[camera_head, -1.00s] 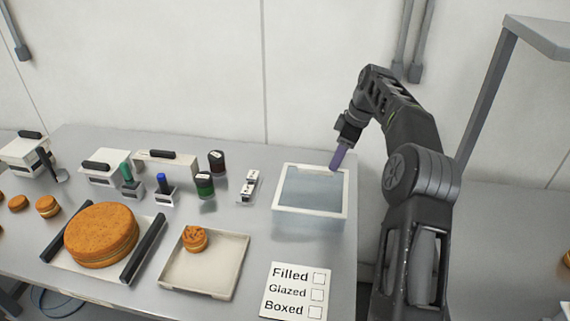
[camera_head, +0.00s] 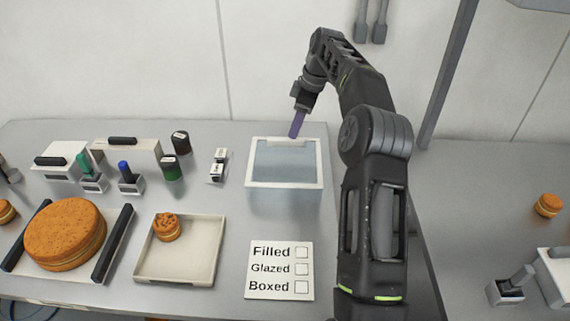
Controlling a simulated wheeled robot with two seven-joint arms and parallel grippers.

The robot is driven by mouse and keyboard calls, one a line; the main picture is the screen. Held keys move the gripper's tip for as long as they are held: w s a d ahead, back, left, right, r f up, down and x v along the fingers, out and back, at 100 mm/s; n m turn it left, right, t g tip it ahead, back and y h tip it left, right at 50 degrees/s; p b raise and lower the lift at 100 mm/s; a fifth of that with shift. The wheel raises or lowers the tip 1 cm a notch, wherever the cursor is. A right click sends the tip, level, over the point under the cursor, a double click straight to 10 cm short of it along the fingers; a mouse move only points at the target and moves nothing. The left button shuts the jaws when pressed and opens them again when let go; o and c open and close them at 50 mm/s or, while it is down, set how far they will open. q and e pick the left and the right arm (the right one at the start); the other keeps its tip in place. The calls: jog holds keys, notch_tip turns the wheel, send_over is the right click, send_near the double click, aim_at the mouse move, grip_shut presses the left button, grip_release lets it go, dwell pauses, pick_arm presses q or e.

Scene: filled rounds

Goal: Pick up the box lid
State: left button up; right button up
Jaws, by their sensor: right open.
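A clear box (camera_head: 284,203) stands on the table, right of the middle. A white-framed, see-through top (camera_head: 318,165) covers it and looks like the box lid, with a small white tab (camera_head: 285,143) along its far edge. I cannot tell whether this top is separate from the box. My right gripper (camera_head: 295,134) has purple fingers pointing down at the far edge, near the tab. The fingers are seen nearly edge-on and nothing shows between them. I cannot tell whether they touch the frame. My left gripper is not in view.
Left of the box are small white blocks (camera_head: 218,166), dark jars (camera_head: 171,167) and stamps (camera_head: 128,181). In front are a white tray (camera_head: 198,262) with a small filled round, a checklist card (camera_head: 280,284) and a large cake (camera_head: 64,232). A wall stands behind.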

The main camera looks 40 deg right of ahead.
jog(key=shift+p+x, duration=0.5)
jog(key=shift+x, duration=2.1)
jog(key=shift+c, duration=0.2)
grip_shut()
